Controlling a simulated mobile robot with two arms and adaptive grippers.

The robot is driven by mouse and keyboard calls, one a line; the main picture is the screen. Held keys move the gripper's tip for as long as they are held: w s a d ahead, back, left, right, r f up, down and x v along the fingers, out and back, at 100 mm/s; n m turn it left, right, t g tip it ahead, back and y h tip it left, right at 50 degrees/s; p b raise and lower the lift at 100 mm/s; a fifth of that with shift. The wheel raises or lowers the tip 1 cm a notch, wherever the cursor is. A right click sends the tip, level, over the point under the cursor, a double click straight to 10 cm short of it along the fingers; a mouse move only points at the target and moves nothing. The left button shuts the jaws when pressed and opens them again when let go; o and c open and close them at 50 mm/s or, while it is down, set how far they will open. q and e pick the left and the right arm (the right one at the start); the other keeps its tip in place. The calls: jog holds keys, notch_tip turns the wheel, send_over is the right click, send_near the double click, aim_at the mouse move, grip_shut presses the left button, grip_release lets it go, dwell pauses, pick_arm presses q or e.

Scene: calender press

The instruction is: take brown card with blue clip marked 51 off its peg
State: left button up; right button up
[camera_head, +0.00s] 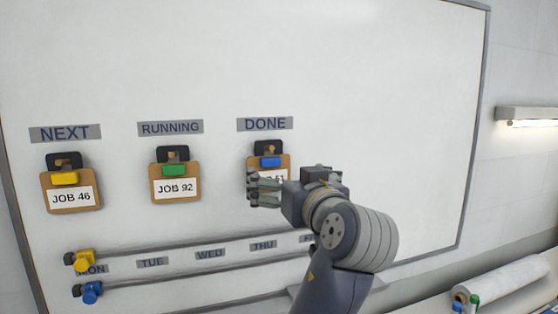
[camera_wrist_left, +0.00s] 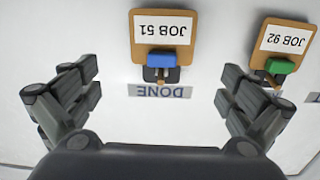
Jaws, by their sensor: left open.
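The brown card with the blue clip (camera_head: 270,162) hangs on its dark peg plate under the DONE label; my gripper hides its lower part in the head view. In the left wrist view, upside down, the brown card (camera_wrist_left: 164,28) reads JOB 51 and its blue clip (camera_wrist_left: 161,61) lies above the peg. My left gripper (camera_head: 264,189) is open and empty, in front of the card's lower part in the head view. In the left wrist view the left gripper (camera_wrist_left: 160,84) has its fingers spread to either side, with the clip and peg showing between them. My right gripper is not in view.
The JOB 46 card with a yellow clip (camera_head: 68,190) hangs under NEXT, and the JOB 92 card with a green clip (camera_head: 175,182) under RUNNING. Two rails with a yellow slider (camera_head: 80,261) and a blue slider (camera_head: 90,291) cross the whiteboard (camera_head: 400,90) below.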

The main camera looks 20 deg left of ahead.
aim_at(271, 162)
pick_arm(q)
jog(key=shift+n, duration=0.3)
jog(key=w+a+p, duration=0.1)
jog(key=w+a+r, duration=0.1)
jog(key=w+a+p, duration=0.1)
jog(key=shift+a+r+p, duration=0.2)
jog(key=shift+r+p, duration=0.05)
jog(key=shift+p, duration=0.05)
jog(key=shift+w+a+f, duration=0.1)
jog(key=shift+w+a, duration=0.05)
jog(key=shift+w, duration=0.1)
jog(key=p+x, duration=0.4)
jog(key=shift+w+d, duration=0.25)
jog(key=shift+w+a+f, duration=0.2)
jog(key=shift+w+a, duration=0.15)
jog(key=shift+w, duration=0.05)
jog(key=shift+d, duration=0.1)
jog(key=c, duration=0.8)
